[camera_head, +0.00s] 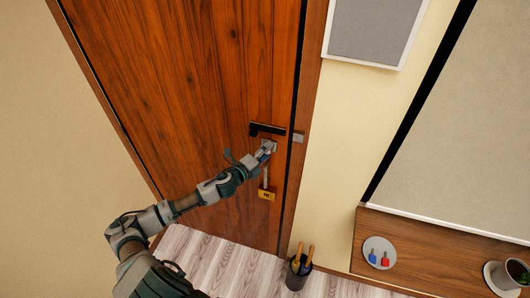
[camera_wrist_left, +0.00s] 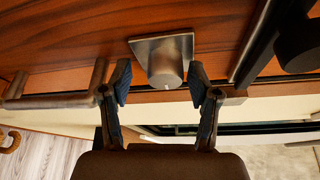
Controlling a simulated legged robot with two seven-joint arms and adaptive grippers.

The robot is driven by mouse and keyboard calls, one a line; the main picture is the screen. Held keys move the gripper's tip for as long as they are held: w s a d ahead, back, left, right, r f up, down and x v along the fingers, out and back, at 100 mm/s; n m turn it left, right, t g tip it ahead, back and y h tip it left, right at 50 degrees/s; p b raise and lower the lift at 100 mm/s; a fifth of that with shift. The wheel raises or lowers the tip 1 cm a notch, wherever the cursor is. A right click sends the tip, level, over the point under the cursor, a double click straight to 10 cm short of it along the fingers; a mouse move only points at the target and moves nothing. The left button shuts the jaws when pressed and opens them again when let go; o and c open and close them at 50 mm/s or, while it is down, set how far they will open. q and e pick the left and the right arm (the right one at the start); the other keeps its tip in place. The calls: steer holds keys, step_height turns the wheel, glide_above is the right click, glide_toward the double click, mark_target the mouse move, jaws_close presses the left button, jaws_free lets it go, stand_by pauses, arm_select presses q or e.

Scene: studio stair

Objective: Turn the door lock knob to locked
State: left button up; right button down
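The lock knob (camera_wrist_left: 164,68) is a metal cylinder on a square silver plate on the wooden door (camera_head: 190,80). In the head view its plate (camera_head: 268,144) shows just below the black door handle (camera_head: 267,129), partly covered by my left gripper (camera_head: 264,153). In the left wrist view my left gripper (camera_wrist_left: 159,72) is open, with one finger on each side of the knob. Gaps show between the fingers and the knob, so it is not gripped. I cannot tell from these views whether the knob stands at locked. My right gripper is not in view.
A strike plate (camera_head: 298,137) sits on the frame beside the handle. A wooden shelf (camera_head: 420,252) holds a plate (camera_head: 379,246) and a plant cup (camera_head: 514,273).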

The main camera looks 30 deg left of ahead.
arm_select(q)
steer(key=shift+s+r, duration=0.1)
steer(key=shift+s, duration=0.05)
steer(key=s+a, duration=0.2)
steer(key=s, duration=0.9)
steer(key=shift+s+r, duration=0.25)
steer(key=shift+r, duration=0.15)
